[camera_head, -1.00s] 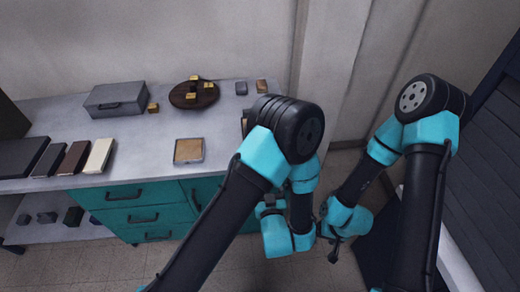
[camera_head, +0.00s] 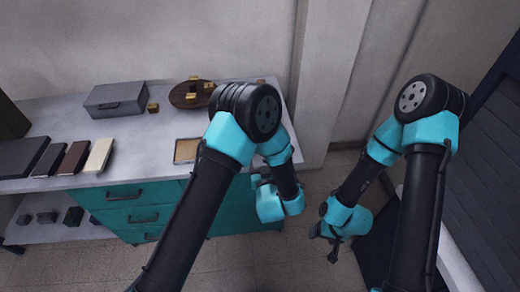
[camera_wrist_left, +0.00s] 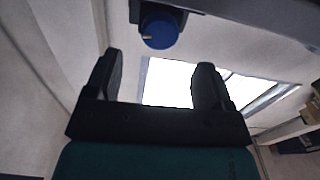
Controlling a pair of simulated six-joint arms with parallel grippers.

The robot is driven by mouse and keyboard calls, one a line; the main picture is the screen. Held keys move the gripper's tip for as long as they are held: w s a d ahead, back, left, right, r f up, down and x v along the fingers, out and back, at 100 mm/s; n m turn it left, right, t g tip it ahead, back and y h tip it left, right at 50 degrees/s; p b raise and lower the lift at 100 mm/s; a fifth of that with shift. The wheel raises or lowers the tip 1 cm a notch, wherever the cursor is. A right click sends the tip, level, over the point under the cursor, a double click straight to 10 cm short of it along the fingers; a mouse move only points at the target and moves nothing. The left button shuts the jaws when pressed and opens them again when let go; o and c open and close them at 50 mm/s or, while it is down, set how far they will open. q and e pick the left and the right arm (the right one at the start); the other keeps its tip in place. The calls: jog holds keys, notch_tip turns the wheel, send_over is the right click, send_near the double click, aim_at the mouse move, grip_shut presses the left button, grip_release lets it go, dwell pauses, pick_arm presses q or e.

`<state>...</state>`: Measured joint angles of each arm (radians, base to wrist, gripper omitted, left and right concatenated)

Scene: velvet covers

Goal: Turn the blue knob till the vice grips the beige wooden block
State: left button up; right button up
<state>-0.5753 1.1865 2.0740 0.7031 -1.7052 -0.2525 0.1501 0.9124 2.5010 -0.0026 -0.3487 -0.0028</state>
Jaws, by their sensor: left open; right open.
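The blue knob (camera_wrist_left: 160,31) shows at the top of the left wrist view, under a dark grey body that the frame cuts off. My left gripper (camera_wrist_left: 157,66) is open and empty, with the knob beyond its fingertips, between them in the picture and apart from them. In the head view the left wrist hangs by the bench's right end, its fingers mostly hidden. My right gripper (camera_head: 328,248) is open, low down right of the bench, away from it. I cannot make out the vice jaws or the beige wooden block; my left arm covers part of the bench.
The grey bench (camera_head: 140,135) has teal drawers. On it are a grey case (camera_head: 115,100), a round brown board (camera_head: 190,95) with small golden blocks, a shallow tray (camera_head: 186,151) and several flat book-like pieces (camera_head: 72,158). The floor in front is clear.

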pick_arm(q)
jog(key=w, duration=0.4)
jog(key=w+a, duration=0.1)
jog(key=w, duration=0.2)
jog(key=c, duration=0.9)
